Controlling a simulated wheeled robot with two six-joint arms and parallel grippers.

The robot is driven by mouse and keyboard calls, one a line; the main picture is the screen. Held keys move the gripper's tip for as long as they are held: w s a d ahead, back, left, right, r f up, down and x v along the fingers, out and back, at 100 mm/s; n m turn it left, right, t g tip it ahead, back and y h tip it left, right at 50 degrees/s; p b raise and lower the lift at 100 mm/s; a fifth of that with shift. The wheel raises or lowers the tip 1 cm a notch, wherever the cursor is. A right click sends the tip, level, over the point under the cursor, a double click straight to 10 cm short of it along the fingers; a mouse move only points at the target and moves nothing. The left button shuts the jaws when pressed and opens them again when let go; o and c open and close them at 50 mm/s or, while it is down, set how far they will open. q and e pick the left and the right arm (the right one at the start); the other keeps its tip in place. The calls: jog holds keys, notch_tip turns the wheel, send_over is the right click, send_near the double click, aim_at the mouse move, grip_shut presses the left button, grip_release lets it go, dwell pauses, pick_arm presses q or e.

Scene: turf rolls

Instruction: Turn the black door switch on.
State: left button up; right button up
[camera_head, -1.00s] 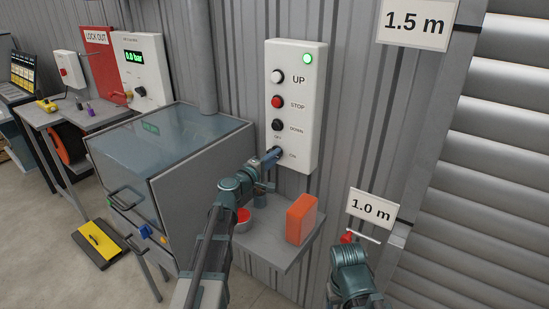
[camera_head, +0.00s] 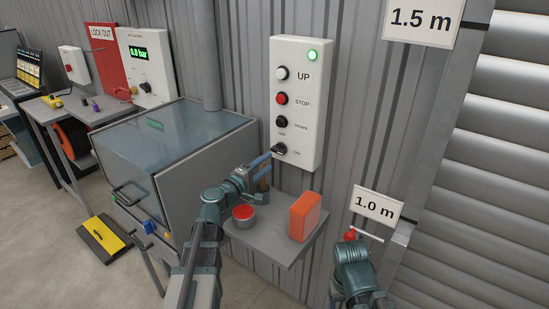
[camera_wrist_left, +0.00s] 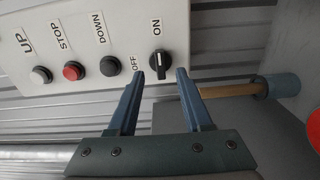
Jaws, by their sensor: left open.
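The black door switch (camera_head: 279,149) is the lowest control on the white panel (camera_head: 312,110). In the left wrist view, the switch (camera_wrist_left: 160,62) has its bar lined up with the ON label, and the OFF label lies to its left. My left gripper (camera_head: 266,160) is open and empty, just below the switch in the head view. In the left wrist view, my left gripper's two fingertips (camera_wrist_left: 160,73) lie on either side of the switch, with no visible contact. My right gripper (camera_head: 351,246) is low at the right; its fingers are not clear.
Below the panel, a grey shelf (camera_head: 265,241) holds an orange block (camera_head: 305,216) and a red-topped tin (camera_head: 243,216). A grey cabinet (camera_head: 205,180) stands at the left.

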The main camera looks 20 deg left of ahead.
pick_arm(q)
jog(key=v, duration=0.6)
jog(key=shift+s, duration=0.15)
jog(key=s+d+f+m+g+h+p, duration=0.1)
jog(key=s+d+f+m+g, duration=0.35)
jog(key=d, duration=0.55)
jog(key=s+d+f+m+g+h+p, duration=0.1)
jog(key=s+d+f+m+g+h, duration=0.15)
jog(key=d+f+m+g, duration=0.55)
jog(key=s+d+f+m+g+y+p, duration=0.1)
jog(key=s+f+m+g+y, duration=0.1)
jog(key=s+y, duration=0.3)
jog(key=s+d+f+m+g+y+p, duration=0.1)
jog(key=s+f+m+g+y, duration=0.2)
jog(key=s+y, duration=0.3)
jog(key=shift+s, duration=2.4)
jog(key=shift+d+f, duration=0.15)
